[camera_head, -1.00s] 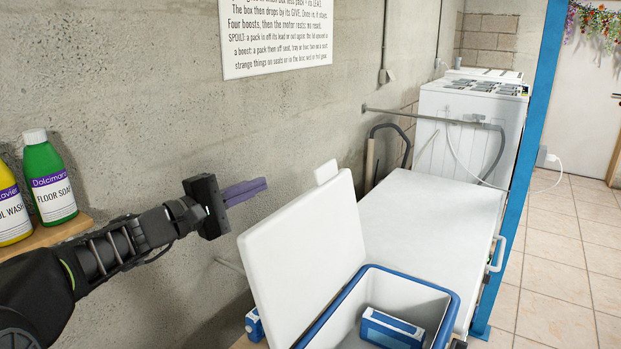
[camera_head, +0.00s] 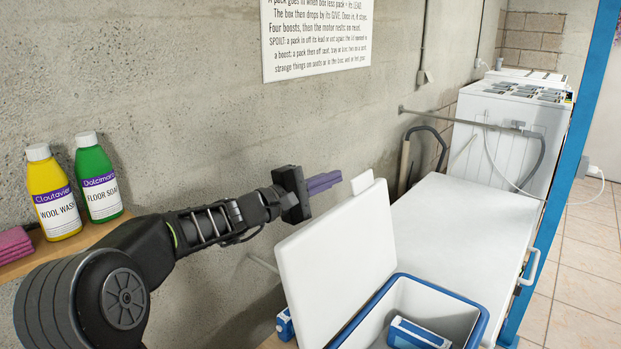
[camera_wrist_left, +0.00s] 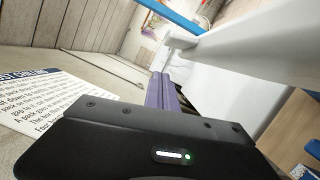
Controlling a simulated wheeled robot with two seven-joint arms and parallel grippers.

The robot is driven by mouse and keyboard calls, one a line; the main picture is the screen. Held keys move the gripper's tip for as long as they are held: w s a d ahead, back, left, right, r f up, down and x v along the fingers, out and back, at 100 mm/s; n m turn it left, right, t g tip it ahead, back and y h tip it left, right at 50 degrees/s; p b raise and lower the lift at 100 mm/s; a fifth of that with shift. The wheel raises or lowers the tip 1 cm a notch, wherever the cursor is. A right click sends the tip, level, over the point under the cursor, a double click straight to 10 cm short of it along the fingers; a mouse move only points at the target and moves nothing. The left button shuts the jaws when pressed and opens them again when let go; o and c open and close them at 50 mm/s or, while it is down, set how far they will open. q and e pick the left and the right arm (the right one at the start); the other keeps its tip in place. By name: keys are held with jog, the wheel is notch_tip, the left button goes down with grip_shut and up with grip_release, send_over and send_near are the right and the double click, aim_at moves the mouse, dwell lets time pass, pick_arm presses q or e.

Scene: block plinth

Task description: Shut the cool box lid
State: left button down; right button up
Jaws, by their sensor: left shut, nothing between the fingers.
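The cool box (camera_head: 440,305) is white inside with a blue rim, at the bottom right of the head view. Its white lid (camera_head: 338,255) stands raised at the box's left side, tilted back. A blue and white pack (camera_head: 415,335) lies inside the box. My left gripper (camera_head: 325,182) is shut and empty, with purple fingers, above the lid's upper left edge and near the wall. In the left wrist view its purple fingers (camera_wrist_left: 165,90) point away, with a white surface close on the right. My right gripper is not in view.
A white worktop (camera_head: 450,225) extends behind the box. A concrete wall with a printed sign (camera_head: 315,35) runs along the left. A shelf holds a yellow bottle (camera_head: 52,195) and a green bottle (camera_head: 98,180). A blue post (camera_head: 565,190) stands at right.

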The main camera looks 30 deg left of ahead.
pick_arm(q)
jog(key=d, duration=0.2)
jog(key=d+r, duration=0.1)
jog(key=shift+s+d+p, duration=0.3)
jog(key=shift+s+p, duration=0.1)
jog(key=shift+d, duration=0.1)
